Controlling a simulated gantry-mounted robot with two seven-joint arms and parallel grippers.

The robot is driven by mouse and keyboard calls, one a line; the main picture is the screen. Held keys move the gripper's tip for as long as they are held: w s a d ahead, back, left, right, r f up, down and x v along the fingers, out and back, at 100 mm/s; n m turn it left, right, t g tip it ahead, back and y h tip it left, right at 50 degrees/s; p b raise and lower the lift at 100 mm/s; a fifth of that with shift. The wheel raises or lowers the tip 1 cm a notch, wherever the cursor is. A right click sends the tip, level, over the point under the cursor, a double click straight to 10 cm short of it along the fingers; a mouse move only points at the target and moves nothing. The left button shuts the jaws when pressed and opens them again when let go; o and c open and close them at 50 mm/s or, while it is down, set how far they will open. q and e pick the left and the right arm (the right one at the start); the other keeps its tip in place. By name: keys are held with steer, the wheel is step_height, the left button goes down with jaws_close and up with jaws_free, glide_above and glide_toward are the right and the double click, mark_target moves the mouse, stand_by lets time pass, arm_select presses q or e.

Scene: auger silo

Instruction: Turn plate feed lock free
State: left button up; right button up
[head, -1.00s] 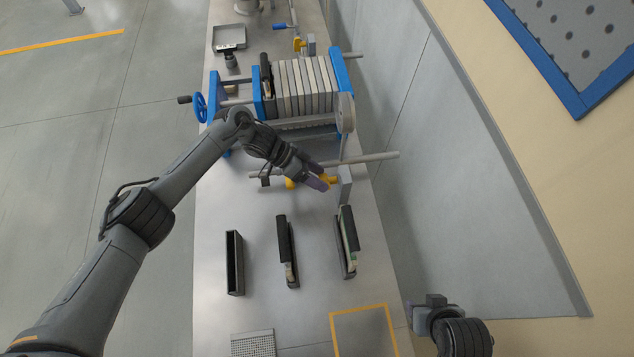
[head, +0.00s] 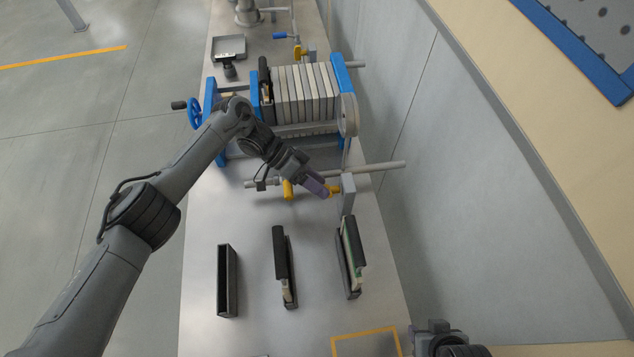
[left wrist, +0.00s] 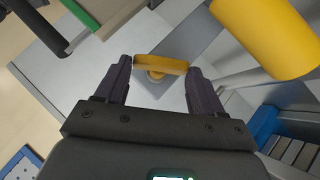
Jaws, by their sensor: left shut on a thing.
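The plate feed lock appears to be the yellow handle (head: 334,190) on a grey upright block (head: 348,193), in front of the plate press. In the left wrist view the yellow handle (left wrist: 160,64) lies crosswise between my two fingers, over a round yellow hub on a grey plate. My left gripper (head: 317,187) is shut on this handle; it also shows in the left wrist view (left wrist: 160,78). The fingers hide part of the handle in the head view. My right gripper (head: 432,328) is at the bottom right edge, partly cut off, its jaws unclear.
A second yellow part (head: 288,190) sits left of my left fingers, by a grey horizontal bar (head: 378,167). The plate press (head: 300,92) with its blue handwheel (head: 195,114) stands behind. Dark narrow holders (head: 228,282) stand in front, two with plates. A yellow outline (head: 365,332) marks the near bench.

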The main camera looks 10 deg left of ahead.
arm_select(q)
steer(key=o, duration=1)
steer(key=shift+o, duration=0.2)
steer(key=shift+a, duration=0.1)
steer(key=b+v, duration=0.1)
steer(key=v, duration=0.9)
steer(key=shift+a+r, duration=0.25)
steer(key=shift+a, duration=0.05)
